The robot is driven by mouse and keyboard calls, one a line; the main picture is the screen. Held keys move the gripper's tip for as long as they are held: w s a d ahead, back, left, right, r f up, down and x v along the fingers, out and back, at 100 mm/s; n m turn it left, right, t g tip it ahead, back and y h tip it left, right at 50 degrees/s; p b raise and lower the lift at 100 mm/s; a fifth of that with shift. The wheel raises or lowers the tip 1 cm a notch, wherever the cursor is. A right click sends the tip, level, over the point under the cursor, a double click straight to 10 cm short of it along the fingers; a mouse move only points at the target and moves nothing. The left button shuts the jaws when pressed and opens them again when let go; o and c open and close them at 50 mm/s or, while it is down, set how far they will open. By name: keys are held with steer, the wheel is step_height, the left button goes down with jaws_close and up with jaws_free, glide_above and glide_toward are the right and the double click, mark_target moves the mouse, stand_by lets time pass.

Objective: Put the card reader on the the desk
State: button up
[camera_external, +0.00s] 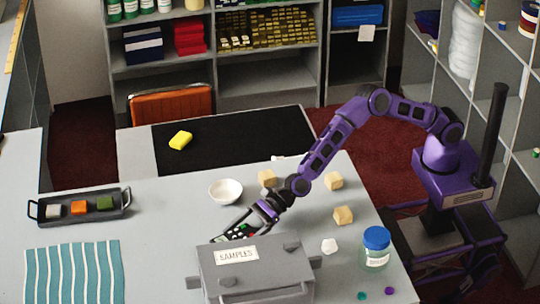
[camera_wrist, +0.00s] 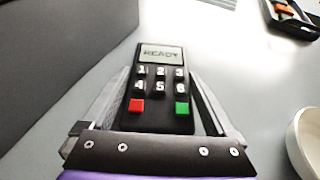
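The card reader (camera_wrist: 160,88) is black with a READY screen, number keys, a red key and a green key. It lies between the fingers of my gripper (camera_wrist: 162,85) in the wrist view, with both fingertips against its sides.
The grey box (camera_external: 258,268) stands close in front of my gripper. A white bowl (camera_external: 226,191), wooden cubes (camera_external: 343,215) and a blue-lidded jar (camera_external: 376,248) stand on the counter (camera_external: 160,210). A dark tray (camera_external: 80,208) sits at left. The desk's middle and right are clear.

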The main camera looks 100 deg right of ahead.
mark_target(238, 237)
steer(key=c, duration=0.9)
step_height(238, 237, up, 9)
steer(key=shift+p, duration=0.85)
steer(key=shift+c, duration=0.2)
steer(key=shift+d+r, duration=0.25)
steer(key=shift+r, duration=0.05)
steer(key=s+d+m+h, duration=0.1)
steer(key=s+d, duration=0.3)
steer(key=d, duration=0.3)
steer(key=s+d+f+m+h, duration=0.1)
steer(key=s+d, duration=0.3)
steer(key=d, duration=0.4)
steer(key=s+d+f+m+t+h, duration=0.1)
steer(key=s+d+h, duration=0.1)
steer(key=s+d, duration=0.2)
steer(key=shift+s+d+m, duration=0.2)
steer(key=shift+d, duration=0.7)
steer(key=shift+s+d+m, duration=0.2)
steer(key=shift+d, duration=0.65)
steer(key=shift+m+h, duration=0.3)
steer(key=shift+h, duration=0.2)
steer(key=s+d, duration=0.1)
steer(key=s, duration=0.1)
steer(key=s+d, duration=0.1)
steer(key=s, duration=0.2)
steer(key=s+d+f, duration=0.1)
steer(key=s+d, duration=0.1)
steer(key=shift+s, duration=0.35)
